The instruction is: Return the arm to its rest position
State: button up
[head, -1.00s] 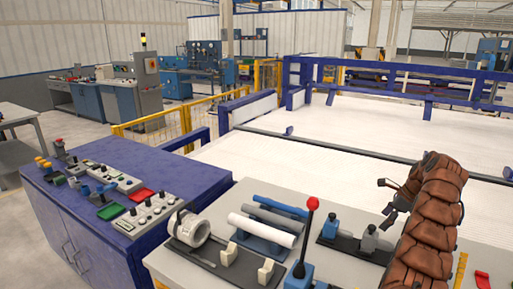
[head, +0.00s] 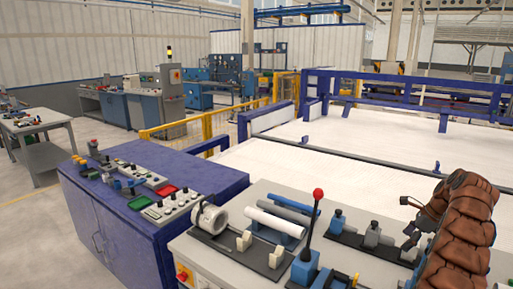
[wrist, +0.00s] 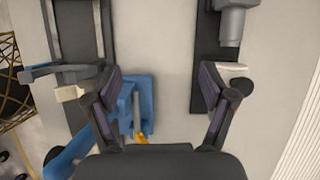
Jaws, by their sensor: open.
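My arm, in a brown padded sleeve, stands at the right of the head view, bent over the grey worktop. My gripper (head: 412,222) is small and dark there, at the sleeve's left side.
A red-knobbed lever (head: 318,195) rises from a blue base (head: 304,268) at the worktop's front. A clamp fixture (head: 208,219) and several small grey-blue fixtures (head: 372,233) stand around the pipes. A blue control cabinet (head: 110,215) is at left; a white fenced bed (head: 300,170) lies behind.

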jog(key=s+a+r+n+g, duration=0.1)
jog(key=s+a+r+n, duration=0.25)
jog(key=a, duration=0.45)
jog(key=s+a+r+n, duration=0.25)
jog(key=a+r, duration=0.25)
jog(key=a, duration=0.4)
jog(key=s+a+r+n+g, duration=0.1)
jog(key=s+a+r+n, duration=0.1)
jog(key=a+r+n, duration=0.45)
jog(key=s+a+n+g, duration=0.1)
jog(key=s+a+n, duration=0.2)
jog(key=s+a, duration=0.8)
jog(key=s+f+n+h, duration=0.2)
jog(key=s+f+n, duration=0.1)
jog(key=s, duration=1.1)
jog(key=s+a+f+n+g+h, duration=0.1)
jog(key=s+f+n, duration=0.3)
jog(key=s, duration=1.1)
jog(key=shift+f+n+h, duration=0.2)
jog(key=shift+n+h, duration=0.2)
jog(key=shift+n, duration=0.75)
